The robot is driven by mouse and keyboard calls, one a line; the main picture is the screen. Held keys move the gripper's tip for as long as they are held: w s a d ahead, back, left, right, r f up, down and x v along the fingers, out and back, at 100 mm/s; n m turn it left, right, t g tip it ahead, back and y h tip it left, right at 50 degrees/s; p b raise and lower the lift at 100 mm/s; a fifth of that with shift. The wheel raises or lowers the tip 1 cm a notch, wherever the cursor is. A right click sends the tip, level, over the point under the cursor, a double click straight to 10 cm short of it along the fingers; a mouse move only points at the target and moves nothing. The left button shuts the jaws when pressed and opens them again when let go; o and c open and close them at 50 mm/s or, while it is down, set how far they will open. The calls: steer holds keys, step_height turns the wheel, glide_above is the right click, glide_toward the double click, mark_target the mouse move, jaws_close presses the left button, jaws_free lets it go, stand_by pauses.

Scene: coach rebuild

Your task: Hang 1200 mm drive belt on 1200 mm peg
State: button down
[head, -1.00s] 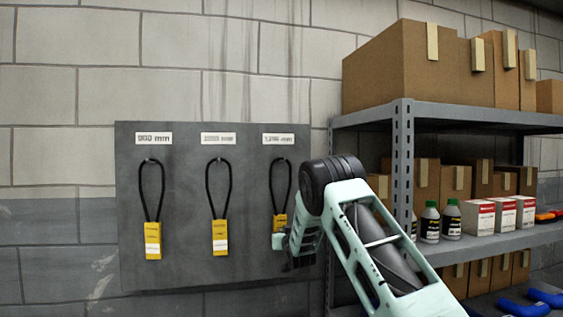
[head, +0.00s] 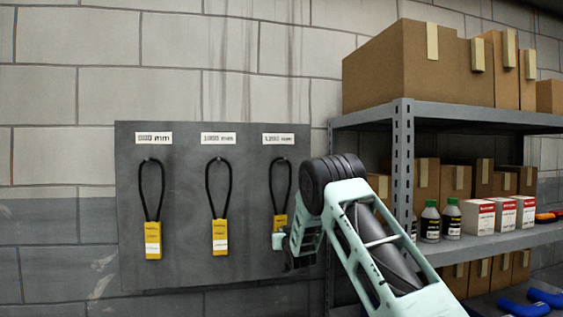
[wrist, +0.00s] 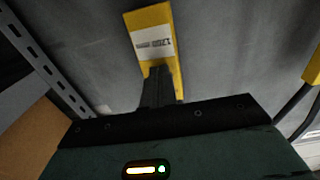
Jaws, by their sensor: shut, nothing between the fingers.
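A black drive belt (head: 272,180) with a yellow sleeve hangs in a loop from the peg under the right-hand label, which reads about 1200 mm (head: 279,139). Its yellow and white sleeve (wrist: 153,40) shows in the wrist view, with blurred print that seems to read 1200. My gripper (head: 280,241) is at the lower end of this sleeve and hides part of it in the head view. In the wrist view my dark fingers (wrist: 158,73) are together, overlapping the sleeve's lower part. They hold nothing; whether they touch the sleeve I cannot tell.
Two similar belts hang on the left (head: 152,240) and middle (head: 220,237) pegs of the grey board (head: 185,275). A metal shelf (head: 403,160) with boxes, bottles and cartons stands close on the right. The wall left of the board is clear.

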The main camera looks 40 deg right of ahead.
steer(key=shift+b+v, duration=0.6)
steer(key=shift+v, duration=0.45)
stand_by(2.5)
steer(key=b+v, duration=0.3)
steer(key=v, duration=0.5)
steer(key=shift+s+a+b, duration=0.2)
steer(key=shift+s+b, duration=0.15)
steer(key=shift+b, duration=0.05)
stand_by(0.6)
stand_by(0.4)
